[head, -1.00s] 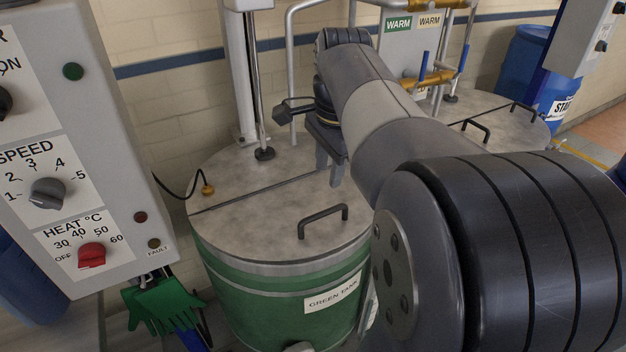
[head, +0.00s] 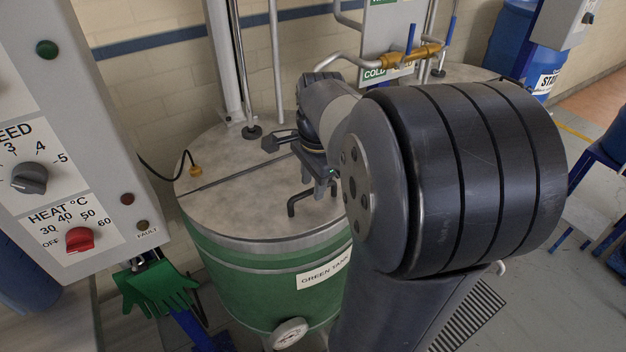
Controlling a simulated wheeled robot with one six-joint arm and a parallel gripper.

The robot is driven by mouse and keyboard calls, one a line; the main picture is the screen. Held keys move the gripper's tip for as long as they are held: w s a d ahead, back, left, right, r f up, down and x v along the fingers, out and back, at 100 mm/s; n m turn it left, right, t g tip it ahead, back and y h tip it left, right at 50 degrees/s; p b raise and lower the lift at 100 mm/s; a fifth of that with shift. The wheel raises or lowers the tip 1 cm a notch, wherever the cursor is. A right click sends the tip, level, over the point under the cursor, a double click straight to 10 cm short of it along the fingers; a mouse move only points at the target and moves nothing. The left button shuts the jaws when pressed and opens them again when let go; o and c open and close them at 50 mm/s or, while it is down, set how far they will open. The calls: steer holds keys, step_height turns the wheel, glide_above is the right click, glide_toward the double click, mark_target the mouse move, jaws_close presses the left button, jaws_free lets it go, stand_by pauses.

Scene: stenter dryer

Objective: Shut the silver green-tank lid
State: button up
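The green tank (head: 228,268) stands left of the middle, with a white "GREEN TANK" label on its side. Its silver lid (head: 245,212) lies flat across the front part of the top, level with the rim; no gap shows. A dark seam runs along the lid's back edge. The dark bar handle (head: 291,207) stands on the lid, its right part hidden by my gripper. My gripper (head: 326,190) points down over the lid at the handle's right end. I cannot tell whether it touches the handle or how far its fingers are apart. My arm hides the lid's right side.
A control panel (head: 75,150) with knobs stands close at the left, with green gloves (head: 158,288) hanging below. A post (head: 222,60) and pipes rise behind the tank. A brass-valved pipe (head: 400,58) is behind my arm. Open floor (head: 530,290) lies at the right.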

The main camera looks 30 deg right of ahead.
steer(key=shift+c, duration=0.5)
steer(key=shift+r, duration=0.1)
jaws_close()
steer(key=shift+s+f+t+b, duration=0.2)
steer(key=shift+f+b, duration=0.25)
steer(key=shift+b, duration=0.15)
steer(key=shift+s+f+t+b, duration=0.1)
steer(key=shift+f+t+b, duration=0.1)
steer(key=shift+f+b, duration=0.35)
steer(key=shift+s, duration=0.15)
steer(key=shift+c, duration=0.7)
jaws_free()
steer(key=shift+f, duration=0.15)
steer(key=shift+o, duration=1.2)
steer(key=shift+r, duration=0.2)
